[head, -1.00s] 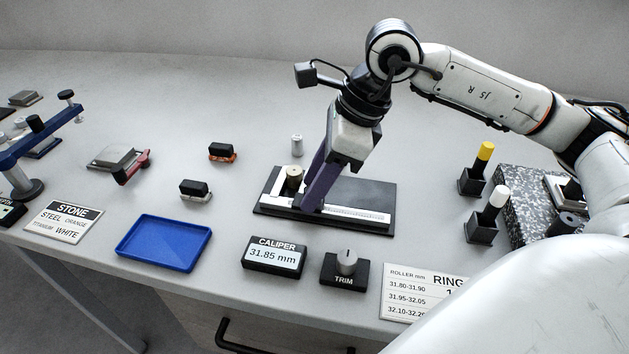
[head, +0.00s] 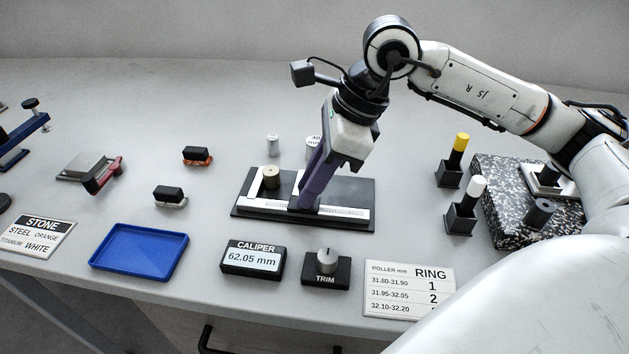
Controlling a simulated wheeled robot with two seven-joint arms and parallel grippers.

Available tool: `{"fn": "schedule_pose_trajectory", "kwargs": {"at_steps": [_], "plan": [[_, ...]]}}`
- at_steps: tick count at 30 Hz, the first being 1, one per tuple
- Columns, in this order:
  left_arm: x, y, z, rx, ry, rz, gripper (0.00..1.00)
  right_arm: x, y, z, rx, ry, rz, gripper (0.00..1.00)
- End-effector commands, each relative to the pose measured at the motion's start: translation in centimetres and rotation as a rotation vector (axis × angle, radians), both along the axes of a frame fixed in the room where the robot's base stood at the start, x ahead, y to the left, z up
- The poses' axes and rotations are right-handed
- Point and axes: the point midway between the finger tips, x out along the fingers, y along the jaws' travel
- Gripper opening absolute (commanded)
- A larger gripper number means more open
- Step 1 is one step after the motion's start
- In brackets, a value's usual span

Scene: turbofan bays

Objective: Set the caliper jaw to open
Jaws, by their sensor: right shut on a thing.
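The caliper (head: 355,222) lies on the bench, a black base with a white scale rail and a fixed jaw at its left end. My right gripper (head: 306,203) points down at the rail with purple fingers, to the right of the roller with a gap between. It is shut on the caliper's sliding jaw, which its fingers mostly hide. The caliper display (head: 252,260) reads 62.05 mm. My left gripper is out of view.
The trim knob (head: 326,262), blue tray (head: 140,251) and ring chart (head: 409,289) line the front. Sockets with a yellow-topped pin (head: 457,155) and a white-topped pin (head: 471,202) stand right, beside a speckled block (head: 498,220). Small cylinders stand behind the caliper.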

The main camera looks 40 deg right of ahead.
Motion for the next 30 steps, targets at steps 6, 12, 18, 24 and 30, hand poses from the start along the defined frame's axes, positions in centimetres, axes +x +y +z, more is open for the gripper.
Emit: {"fn": "schedule_pose_trajectory", "kwargs": {"at_steps": [6,12,18,24,30], "plan": [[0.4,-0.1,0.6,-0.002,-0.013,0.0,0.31,-0.2,-0.4,0.0,-0.016,0.011,0.002,0.0],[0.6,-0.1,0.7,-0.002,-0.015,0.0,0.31,-0.2,-0.4,0.0,-0.014,0.01,0.001,0.37],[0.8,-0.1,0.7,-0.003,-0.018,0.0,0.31,-0.2,-0.3,0.0,-0.012,0.009,0.001,0.37],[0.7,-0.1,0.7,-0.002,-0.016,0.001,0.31,-0.4,-0.8,1.4,-0.012,0.007,-0.001,0.37],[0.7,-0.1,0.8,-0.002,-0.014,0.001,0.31,-1.3,-2.0,5.1,-0.012,0.004,-0.001,0.37]]}}
